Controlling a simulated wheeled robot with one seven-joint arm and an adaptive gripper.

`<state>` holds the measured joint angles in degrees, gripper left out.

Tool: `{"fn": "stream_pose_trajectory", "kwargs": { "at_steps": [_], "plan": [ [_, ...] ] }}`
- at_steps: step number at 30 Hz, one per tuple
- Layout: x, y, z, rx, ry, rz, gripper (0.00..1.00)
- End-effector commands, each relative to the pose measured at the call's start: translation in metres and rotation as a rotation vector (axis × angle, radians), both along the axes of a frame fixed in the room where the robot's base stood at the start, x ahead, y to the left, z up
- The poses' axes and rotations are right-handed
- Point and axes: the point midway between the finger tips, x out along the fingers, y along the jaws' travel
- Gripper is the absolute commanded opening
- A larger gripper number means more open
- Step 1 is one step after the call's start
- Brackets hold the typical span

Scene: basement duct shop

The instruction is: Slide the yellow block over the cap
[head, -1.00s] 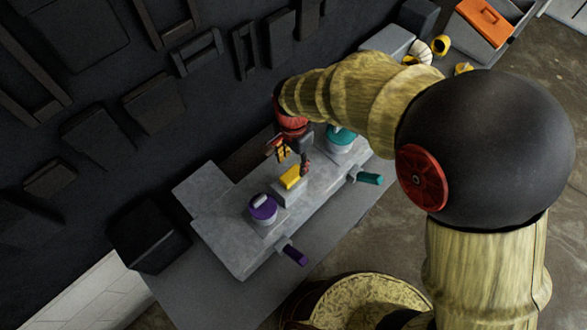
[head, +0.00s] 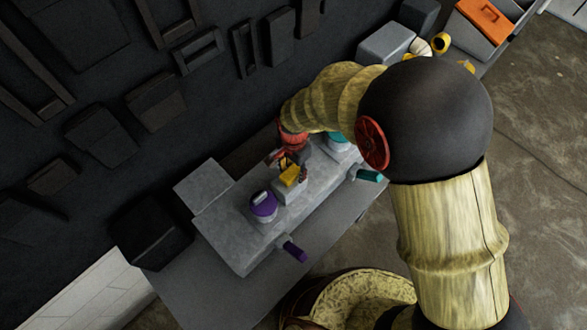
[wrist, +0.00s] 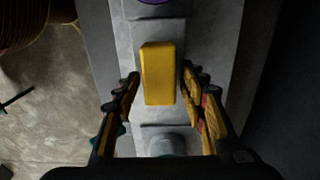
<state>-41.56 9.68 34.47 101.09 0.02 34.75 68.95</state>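The yellow block (head: 290,176) sits on a grey raised piece of the bench-top fixture, between a purple cap (head: 263,204) and a teal cap (head: 337,139). I cannot tell which cap the task means. My gripper (head: 291,163) points down over the block. In the wrist view, the open fingers (wrist: 160,76) lie on either side of the yellow block (wrist: 157,74), with gaps on both sides. The purple cap (wrist: 154,2) just shows at the top edge there. My arm partly hides the teal cap in the head view.
A purple handle (head: 294,251) and a teal handle (head: 369,175) stick out from the fixture's front. A black box (head: 148,232) stands at the left end. The dark wall with mounted shapes rises behind. Open floor (head: 540,160) lies to the right.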

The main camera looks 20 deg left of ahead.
Motion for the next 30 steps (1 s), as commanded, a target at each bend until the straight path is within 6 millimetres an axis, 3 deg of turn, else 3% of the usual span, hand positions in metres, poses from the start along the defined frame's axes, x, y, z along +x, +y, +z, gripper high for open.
{"fn": "stream_pose_trajectory", "kwargs": {
  "at_steps": [21, 30],
  "plan": [
    [0.0000, 0.0001, 0.0002, 0.000, 0.000, 0.000, 0.00],
    [0.0000, 0.0002, 0.0002, 0.001, 0.000, 0.000, 0.00]
  ]
}}
